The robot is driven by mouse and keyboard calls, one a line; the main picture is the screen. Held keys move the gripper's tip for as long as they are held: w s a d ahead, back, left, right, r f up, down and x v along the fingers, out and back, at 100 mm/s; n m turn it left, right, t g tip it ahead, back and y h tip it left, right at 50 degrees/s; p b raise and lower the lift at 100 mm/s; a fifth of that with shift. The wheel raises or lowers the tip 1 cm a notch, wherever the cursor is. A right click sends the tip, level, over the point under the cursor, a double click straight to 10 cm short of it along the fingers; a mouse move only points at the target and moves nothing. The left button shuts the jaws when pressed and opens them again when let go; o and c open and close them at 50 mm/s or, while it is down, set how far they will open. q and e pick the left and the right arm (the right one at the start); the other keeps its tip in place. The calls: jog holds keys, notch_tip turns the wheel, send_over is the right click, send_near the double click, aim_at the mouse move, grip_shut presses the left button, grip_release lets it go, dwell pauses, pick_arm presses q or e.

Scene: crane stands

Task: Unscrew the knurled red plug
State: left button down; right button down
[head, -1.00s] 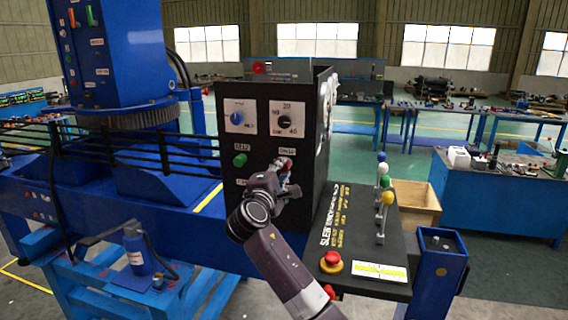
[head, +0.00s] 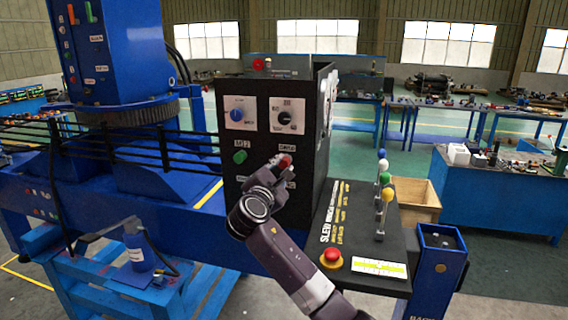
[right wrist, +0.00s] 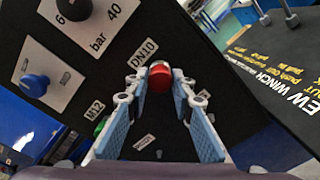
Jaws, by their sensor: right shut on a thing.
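The red plug (head: 285,160) sits on the front face of a black control box, under a small label. My right gripper (head: 281,168) is at the plug, with its fingers on either side of it. In the right wrist view the plug (right wrist: 160,77) shows as a red round end with a paler rim, between the fingertips of my right gripper (right wrist: 159,82), which is shut on it. The fingers hide the plug's sides, and its thread cannot be seen. My left gripper is not in view.
Right of the box, a black panel carries colored-knob levers (head: 385,195) and a red mushroom button (head: 331,258).

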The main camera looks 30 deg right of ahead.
jog(key=n, duration=0.5)
jog(key=shift+f, duration=0.25)
jog(key=c, duration=2.1)
grip_release()
jog(key=o, duration=0.5)
jog(key=shift+a+r, duration=0.1)
jog(key=shift+r, duration=0.15)
jog(key=shift+c, duration=0.7)
